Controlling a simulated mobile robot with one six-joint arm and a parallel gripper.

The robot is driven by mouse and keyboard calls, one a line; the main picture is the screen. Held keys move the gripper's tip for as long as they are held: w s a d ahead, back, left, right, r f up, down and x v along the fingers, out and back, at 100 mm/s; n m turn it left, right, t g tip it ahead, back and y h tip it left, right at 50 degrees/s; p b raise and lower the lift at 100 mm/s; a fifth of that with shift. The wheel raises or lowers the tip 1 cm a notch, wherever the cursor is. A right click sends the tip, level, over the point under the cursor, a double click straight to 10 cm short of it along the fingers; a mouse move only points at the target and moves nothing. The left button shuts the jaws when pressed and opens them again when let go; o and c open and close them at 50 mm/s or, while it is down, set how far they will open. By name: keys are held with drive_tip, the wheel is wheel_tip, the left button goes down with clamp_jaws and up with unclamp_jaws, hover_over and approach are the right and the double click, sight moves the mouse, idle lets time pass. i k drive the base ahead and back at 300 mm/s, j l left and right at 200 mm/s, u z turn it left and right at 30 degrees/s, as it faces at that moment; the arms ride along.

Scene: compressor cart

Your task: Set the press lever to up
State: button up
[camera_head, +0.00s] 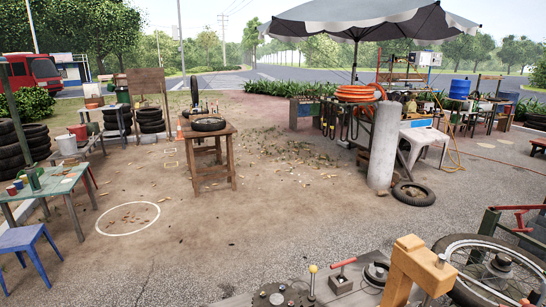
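Two lever-like controls stand on the grey work surface (240,301) at the bottom of the head view. One is a thin upright stem with a yellow knob (313,269). The other is a red handle (343,264) on a small block, slanting slightly up to the right. I cannot tell which of them is the press lever.
Round dark fittings (277,299) and a dark round part (376,272) sit close to the controls. A spoked wheel (497,264) is at the lower right. A wooden table (207,131) with a tyre stands beyond. The ground between is mostly open.

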sight(506, 299)
drive_tip(key=k+l+z, duration=0.1)
drive_tip(key=z, duration=0.35)
drive_tip(key=k+l+z, duration=0.1)
drive_tip(key=z, duration=0.35)
drive_tip(key=k+l+z, duration=0.1)
drive_tip(key=z, duration=0.35)
